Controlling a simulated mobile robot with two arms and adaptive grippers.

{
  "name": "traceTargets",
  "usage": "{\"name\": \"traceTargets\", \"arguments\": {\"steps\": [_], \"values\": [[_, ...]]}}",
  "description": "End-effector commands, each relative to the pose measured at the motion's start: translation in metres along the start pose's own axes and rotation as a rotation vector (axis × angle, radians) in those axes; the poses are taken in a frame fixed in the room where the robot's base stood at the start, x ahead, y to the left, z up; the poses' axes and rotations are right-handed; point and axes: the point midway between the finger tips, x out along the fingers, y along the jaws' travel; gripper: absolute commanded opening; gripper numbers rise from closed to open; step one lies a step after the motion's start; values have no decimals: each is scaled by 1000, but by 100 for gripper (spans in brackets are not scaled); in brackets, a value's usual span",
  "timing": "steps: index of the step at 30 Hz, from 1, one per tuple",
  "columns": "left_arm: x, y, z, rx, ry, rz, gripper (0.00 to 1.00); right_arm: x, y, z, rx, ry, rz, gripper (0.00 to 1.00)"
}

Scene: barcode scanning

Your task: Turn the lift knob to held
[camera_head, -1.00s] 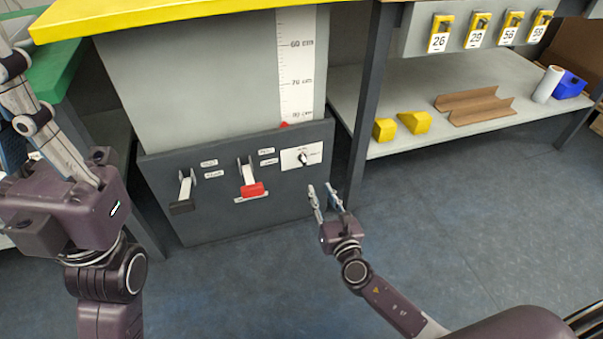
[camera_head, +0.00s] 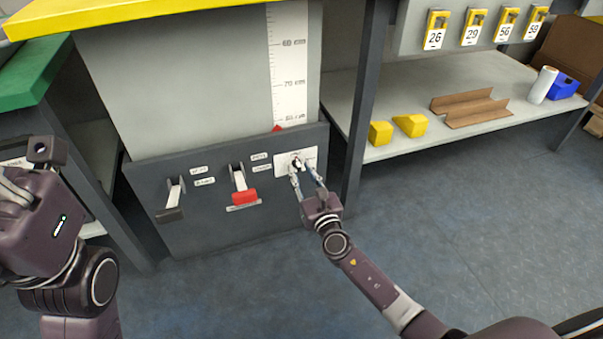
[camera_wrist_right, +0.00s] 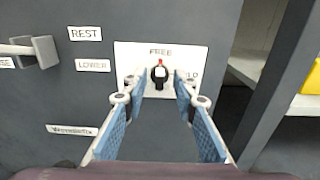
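The lift knob (camera_wrist_right: 159,74) is small and black with a red pointer tip. It sits on a white plate (camera_wrist_right: 125,58) on the grey panel, its tip pointing up at the FREE label. A label right of it is partly hidden by a finger, with "LD" showing. In the head view the knob (camera_head: 296,161) is just past the right fingertips. My right gripper (camera_head: 304,175) is open, with its blue-padded fingers (camera_wrist_right: 159,88) on either side of the knob and a gap showing. I cannot tell whether the tips touch the plate. My left gripper (camera_head: 14,188) is at the left edge, partly cut off.
Left of the knob are a red-handled lever (camera_head: 244,196) and a dark-handled lever (camera_head: 170,214). A table leg (camera_head: 361,120) stands close to the panel's right side. The shelf (camera_head: 400,85) holds yellow blocks (camera_head: 410,125). The floor in front is clear.

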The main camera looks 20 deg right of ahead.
Motion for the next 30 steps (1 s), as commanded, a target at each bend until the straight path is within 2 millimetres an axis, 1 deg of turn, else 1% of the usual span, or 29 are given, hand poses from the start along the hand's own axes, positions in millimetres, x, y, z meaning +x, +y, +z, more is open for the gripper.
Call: {"name": "traceTargets", "arguments": {"steps": [3, 10, 22, 26, 30], "values": [[0, 0, 0, 0, 0, 0, 0, 0, 0, 0, 0, 0, 0, 25], [0, 0, 0, -1, 0, 0, 0, 0, 0, 0, 0, 0, 0, 0], [-2, 0, 0, 0, -3, 0, 0, 0, 0, -1, 27, 0, 0, 0], [-4, 1, 2, 0, -7, 1, 0, 0, 0, -2, 79, 0, 0, 0], [-2, 2, -2, 3, 11, 8, 0, 0, 0, -2, 169, -1, 1, 0]]}}
